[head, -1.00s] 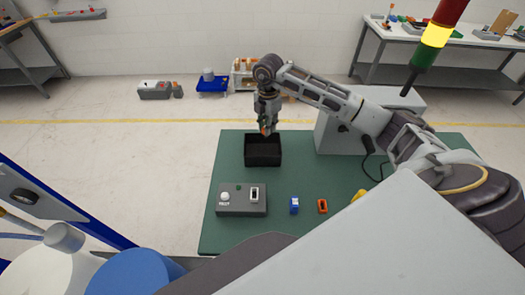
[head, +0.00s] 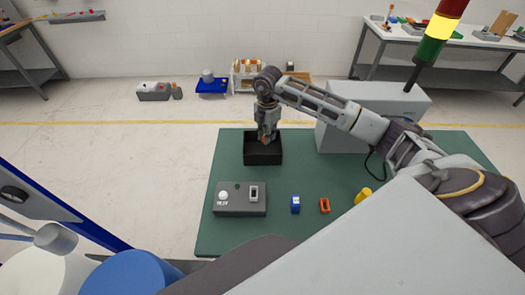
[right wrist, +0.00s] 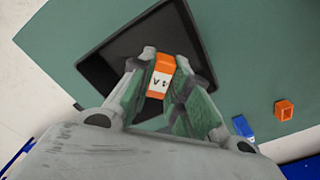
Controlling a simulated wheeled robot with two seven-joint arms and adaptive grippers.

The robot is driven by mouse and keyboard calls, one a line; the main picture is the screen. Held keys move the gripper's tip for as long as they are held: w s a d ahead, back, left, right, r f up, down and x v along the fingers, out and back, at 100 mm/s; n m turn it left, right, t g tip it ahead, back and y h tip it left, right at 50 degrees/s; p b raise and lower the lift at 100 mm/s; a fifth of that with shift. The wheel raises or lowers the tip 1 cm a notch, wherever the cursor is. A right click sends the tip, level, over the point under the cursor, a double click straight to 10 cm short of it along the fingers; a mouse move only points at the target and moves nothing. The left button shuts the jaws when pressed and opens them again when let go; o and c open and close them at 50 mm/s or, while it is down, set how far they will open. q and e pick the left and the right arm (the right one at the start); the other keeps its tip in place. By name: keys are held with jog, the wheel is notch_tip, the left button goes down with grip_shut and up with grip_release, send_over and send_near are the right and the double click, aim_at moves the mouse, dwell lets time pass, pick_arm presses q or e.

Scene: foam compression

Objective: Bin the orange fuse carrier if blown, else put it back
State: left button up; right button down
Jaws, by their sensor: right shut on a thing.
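My right gripper (head: 265,137) points down over the black bin (head: 273,160), its tips at about the bin's opening. In the right wrist view its fingers (right wrist: 161,86) are shut on an orange fuse carrier (right wrist: 162,64) with a white face bearing dark marks. The dark interior of the bin (right wrist: 108,63) shows behind it. The carrier shows only as a small orange spot in the head view (head: 264,140). A grey tester box (head: 240,208) marked TEST, with a white button and a slotted white-rimmed socket, stands at the front left. My left gripper is not in view.
On the green mat (head: 330,235) are a blue piece (head: 295,204), another orange piece (head: 324,205) and a yellow piece (head: 363,195). A large grey box (head: 340,135) with a cable stands behind my right arm. A light tower (head: 438,38) glows yellow.

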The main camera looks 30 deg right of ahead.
jog(key=shift+f, duration=0.1)
jog(key=c, duration=1.3)
grip_release()
jog(key=shift+r, duration=6)
